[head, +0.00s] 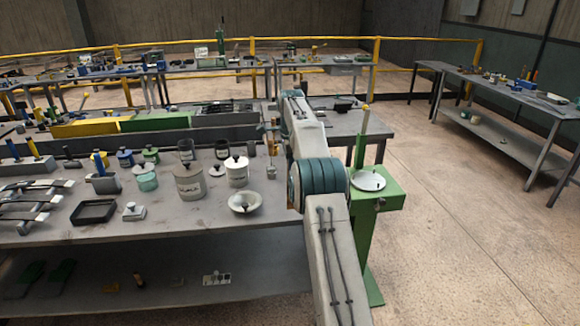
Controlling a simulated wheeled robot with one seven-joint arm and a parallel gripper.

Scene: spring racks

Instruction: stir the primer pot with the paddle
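A grey pot with a dark label (190,183) stands on the workbench (150,222), left of my arm. It looks like the primer pot, but the lettering is too small to read surely. A paler lidded pot (237,173) stands right behind it, to the right. No paddle can be made out for certain. My arm rises from the bottom of the head view and bends at the bench's right end. My gripper cannot be made out; the arm's far part blocks the view there.
A white bowl (244,201) sits near the bench's front edge. A black tray (94,211), small jars and a teal pot (146,178) stand left. A green stand with a white dish (367,181) is right of my arm. The floor (460,220) further right is clear.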

